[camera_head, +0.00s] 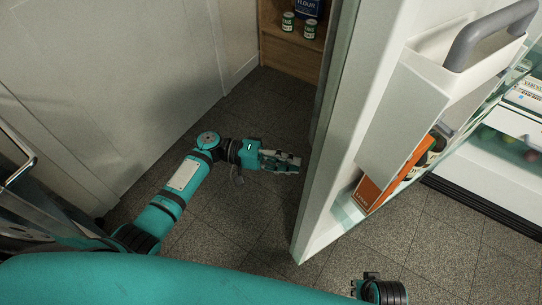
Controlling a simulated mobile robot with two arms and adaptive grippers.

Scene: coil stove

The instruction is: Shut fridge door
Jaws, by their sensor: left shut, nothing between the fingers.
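The fridge door (326,205) stands wide open in the middle right of the head view, its shelved inner side facing right. My left gripper (290,161) is shut and empty, to the left of the door, by its outer side. Its fingertips are close to the door; I cannot tell whether they touch it. The open fridge (485,165) shows at the right edge, with items on its shelves.
A white container (405,115) with a grey handle and an orange carton (398,175) sit in the door shelf. Green cans (288,22) stand in a wooden cupboard at the top. White panels (110,70) line the left. The dark tiled floor (235,215) around the door is clear.

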